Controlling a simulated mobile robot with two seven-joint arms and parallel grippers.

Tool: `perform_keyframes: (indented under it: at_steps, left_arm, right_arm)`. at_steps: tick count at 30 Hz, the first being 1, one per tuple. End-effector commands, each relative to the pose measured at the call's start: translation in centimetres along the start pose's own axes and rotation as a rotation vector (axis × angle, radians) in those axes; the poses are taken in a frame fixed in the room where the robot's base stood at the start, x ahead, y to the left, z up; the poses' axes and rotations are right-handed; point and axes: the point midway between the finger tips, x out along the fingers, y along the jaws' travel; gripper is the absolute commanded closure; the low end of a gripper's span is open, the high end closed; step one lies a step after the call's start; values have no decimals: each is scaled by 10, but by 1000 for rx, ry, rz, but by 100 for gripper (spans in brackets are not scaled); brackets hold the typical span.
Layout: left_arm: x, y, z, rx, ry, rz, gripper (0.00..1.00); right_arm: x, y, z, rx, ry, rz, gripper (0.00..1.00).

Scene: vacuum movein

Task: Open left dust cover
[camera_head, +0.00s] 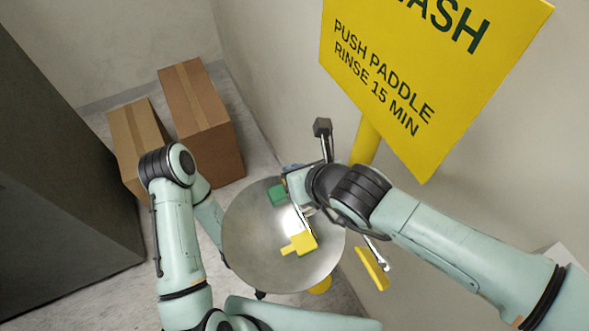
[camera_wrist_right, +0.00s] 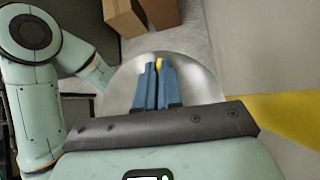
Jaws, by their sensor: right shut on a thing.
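A round steel eyewash bowl (camera_head: 245,258) holds a green spray head (camera_head: 278,195) at the back and a yellow dust cover (camera_head: 299,243) nearer the front. My right gripper (camera_head: 291,168) is by the bowl's far rim, beside the green head and mostly hidden by its own wrist. In the right wrist view its blue fingers (camera_wrist_right: 158,68) are close together on a small yellow piece (camera_wrist_right: 159,62), which looks like the left dust cover. Most of that piece is hidden by the fingers. My left arm stands left of the bowl, and its gripper does not show.
A yellow sign (camera_head: 430,80) on a yellow post (camera_head: 365,143) rises behind my right arm near the wall. A yellow push paddle (camera_head: 372,268) is right of the bowl. Two cardboard boxes (camera_head: 200,115) stand at the back left, and a dark cabinet (camera_head: 60,180) is at the left.

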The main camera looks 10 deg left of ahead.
Motion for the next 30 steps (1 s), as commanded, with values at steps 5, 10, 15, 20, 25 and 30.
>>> perform_keyframes:
  at_steps: [5,10,15,20,25,30]
  left_arm:
    - [0,0,0,0,0,0,57]
    - [0,0,0,0,0,0,57]
    - [0,0,0,0,0,0,57]
    - [1,0,1,0,-1,0,57]
    - [4,-3,4,-2,-5,-2,57]
    - [5,-4,6,-2,-7,-2,57]
  right_arm:
    - [0,0,0,0,-1,0,100]
    - [0,0,0,0,0,0,68]
    - [0,0,0,0,0,0,68]
    - [-3,0,0,1,-1,-1,68]
    - [-27,0,0,3,-6,0,68]
    - [-66,1,1,1,-8,1,68]
